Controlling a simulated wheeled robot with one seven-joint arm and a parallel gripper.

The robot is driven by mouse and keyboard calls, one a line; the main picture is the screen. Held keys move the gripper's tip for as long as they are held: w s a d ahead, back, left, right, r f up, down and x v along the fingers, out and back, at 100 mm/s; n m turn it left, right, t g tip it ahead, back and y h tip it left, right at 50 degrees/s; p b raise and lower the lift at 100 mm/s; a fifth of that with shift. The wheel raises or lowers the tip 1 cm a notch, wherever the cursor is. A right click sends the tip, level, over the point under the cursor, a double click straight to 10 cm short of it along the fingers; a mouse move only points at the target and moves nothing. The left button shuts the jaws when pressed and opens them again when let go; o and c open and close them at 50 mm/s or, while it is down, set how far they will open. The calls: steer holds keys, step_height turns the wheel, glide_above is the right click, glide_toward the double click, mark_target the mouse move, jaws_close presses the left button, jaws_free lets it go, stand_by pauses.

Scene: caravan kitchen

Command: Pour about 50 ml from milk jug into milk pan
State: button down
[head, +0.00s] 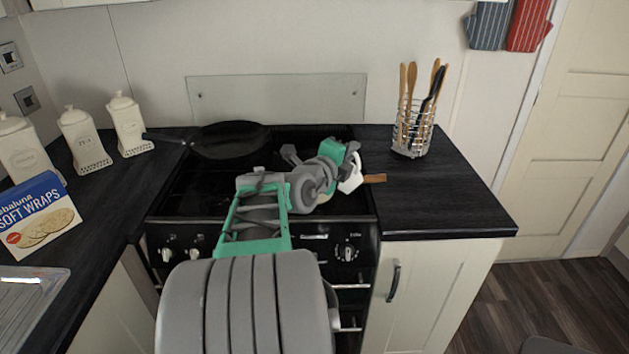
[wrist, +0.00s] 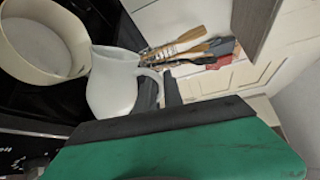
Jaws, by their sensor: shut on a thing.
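A white milk jug (wrist: 112,88) is held by its handle in my gripper (wrist: 166,100), which is shut on it. In the head view the jug (head: 351,179) shows only in part beside my gripper (head: 347,165), over the right side of the stove. The cream milk pan (wrist: 78,70) lies close beside the jug in the wrist view, its open top showing. In the head view my arm hides most of the pan; a brown wooden handle (head: 375,179) sticks out to the right. I cannot tell the jug's exact tilt, or whether there is liquid in either.
A black frying pan (head: 230,139) sits at the back left of the stove (head: 185,195). A wire utensil holder (head: 412,140) stands on the right worktop (head: 440,200), otherwise clear. White canisters (head: 128,124) and a wraps box (head: 38,217) stand at left.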

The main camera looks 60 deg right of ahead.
steer(key=shift+s+f+b, duration=0.15)
steer(key=shift+f+b, duration=0.3)
steer(key=shift+b, duration=0.8)
steer(key=f+m+b, duration=0.1)
steer(key=b, duration=0.3)
steer(key=shift+s, duration=0.3)
steer(key=s+m+b, duration=0.1)
steer(key=b, duration=0.3)
steer(key=shift+a+r+m, duration=0.1)
steer(key=shift+a+m, duration=0.05)
steer(key=shift+m, duration=0.15)
steer(key=shift+s+r+m+t+b, duration=0.3)
steer(key=shift+r+m+b, duration=0.15)
steer(key=shift+b, duration=0.45)
